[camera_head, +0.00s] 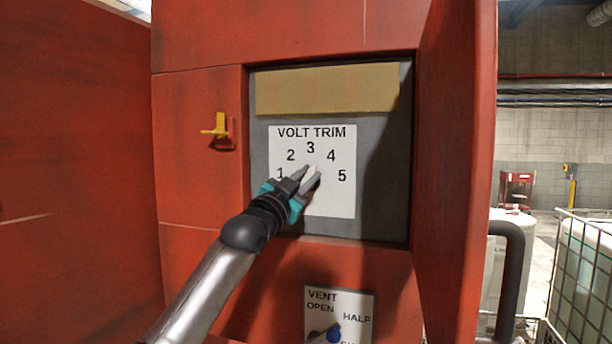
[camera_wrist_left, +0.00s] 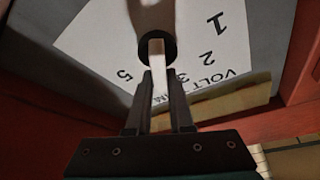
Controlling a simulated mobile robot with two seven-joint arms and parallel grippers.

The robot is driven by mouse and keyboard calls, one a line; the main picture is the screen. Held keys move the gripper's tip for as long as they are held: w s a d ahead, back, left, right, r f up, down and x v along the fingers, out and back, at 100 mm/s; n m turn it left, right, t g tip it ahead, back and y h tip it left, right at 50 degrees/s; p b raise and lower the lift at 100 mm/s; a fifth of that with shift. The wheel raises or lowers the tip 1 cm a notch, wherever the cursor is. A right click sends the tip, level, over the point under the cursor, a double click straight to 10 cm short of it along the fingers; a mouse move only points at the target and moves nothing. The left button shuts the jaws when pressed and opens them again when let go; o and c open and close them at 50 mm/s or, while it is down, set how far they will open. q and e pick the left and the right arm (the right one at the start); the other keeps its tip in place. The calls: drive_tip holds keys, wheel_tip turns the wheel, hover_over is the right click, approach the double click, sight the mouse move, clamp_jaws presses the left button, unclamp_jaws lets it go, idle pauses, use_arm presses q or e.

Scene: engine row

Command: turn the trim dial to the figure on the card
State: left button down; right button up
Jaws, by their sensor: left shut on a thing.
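The trim dial (camera_wrist_left: 156,50) is a dark round knob with a white bar, on a white plate (camera_head: 338,200) headed VOLT TRIM with figures 1 to 5 in an arc. My left gripper (camera_head: 308,178) comes from the lower left and covers most of the dial in the head view. In the wrist view, my left gripper (camera_wrist_left: 159,80) is shut on the dial's white bar. The bar lies between the 3 and the 5, and the fingers hide the 4. The exact setting is hard to tell. My right gripper is not in view.
A blank tan strip (camera_head: 328,89) sits above the plate in the grey recess (camera_head: 384,200). A yellow hook-shaped handle (camera_head: 215,126) is at left. A VENT dial (camera_head: 333,332) is below. A red panel (camera_head: 455,170) stands out at the right of the recess.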

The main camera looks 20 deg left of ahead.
use_arm(q)
drive_tip(key=shift+f+m+g+h, duration=0.25)
drive_tip(key=shift+m+g+h, duration=0.15)
drive_tip(key=shift+m, duration=1)
drive_tip(key=c, duration=0.8)
unclamp_jaws()
drive_tip(key=shift+r, duration=0.1)
drive_tip(key=shift+c, duration=0.2)
drive_tip(key=shift+o, duration=0.2)
drive_tip(key=shift+w, duration=0.1)
